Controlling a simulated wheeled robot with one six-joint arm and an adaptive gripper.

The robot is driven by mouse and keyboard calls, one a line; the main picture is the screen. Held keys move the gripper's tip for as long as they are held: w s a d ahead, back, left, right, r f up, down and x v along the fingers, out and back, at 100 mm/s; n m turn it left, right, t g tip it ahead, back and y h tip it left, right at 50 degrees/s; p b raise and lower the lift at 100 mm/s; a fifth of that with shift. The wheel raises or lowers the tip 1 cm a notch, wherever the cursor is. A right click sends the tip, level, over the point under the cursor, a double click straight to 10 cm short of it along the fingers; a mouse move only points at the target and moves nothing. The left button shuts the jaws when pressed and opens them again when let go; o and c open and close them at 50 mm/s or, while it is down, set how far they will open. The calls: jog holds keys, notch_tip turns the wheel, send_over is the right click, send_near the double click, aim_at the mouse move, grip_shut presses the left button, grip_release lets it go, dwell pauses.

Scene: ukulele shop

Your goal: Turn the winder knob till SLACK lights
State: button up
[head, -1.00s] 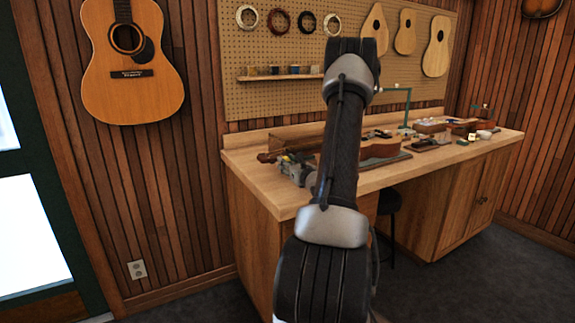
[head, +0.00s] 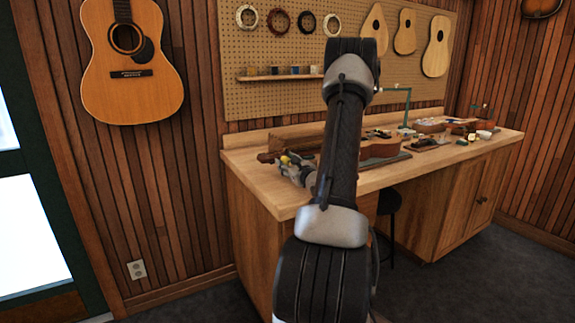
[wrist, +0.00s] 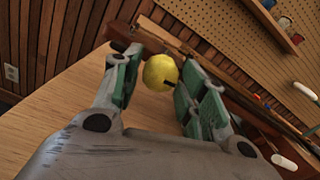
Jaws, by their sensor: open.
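The winder knob is a round yellow knob (wrist: 160,72) with a short dark mark at its lower right. In the wrist view it sits between the two green-padded fingers of my gripper (wrist: 157,80). The jaws are open, one finger on either side; the right finger looks close to the knob, but I cannot tell if it touches. In the head view my gripper (head: 296,170) is at the left end of the bench, with a small bit of yellow at its tip. A brown ukulele (head: 380,149) lies on the bench, partly behind my arm. No SLACK light is discernible.
The wooden workbench (head: 256,185) has bare top at its near left corner. Small tools and parts lie farther right, near a green stand (head: 408,105). A pegboard (head: 285,60) is behind the bench. A dark stool (head: 389,202) stands under it.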

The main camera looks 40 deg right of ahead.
jog(key=v, duration=1.2)
jog(key=shift+o, duration=1.3)
jog(key=w+m, duration=0.3)
jog(key=shift+w+d, duration=0.2)
jog(key=shift+d, duration=0.2)
jog(key=x, duration=0.7)
jog(key=shift+w+d, duration=0.1)
jog(key=shift+w, duration=0.25)
jog(key=c, duration=1)
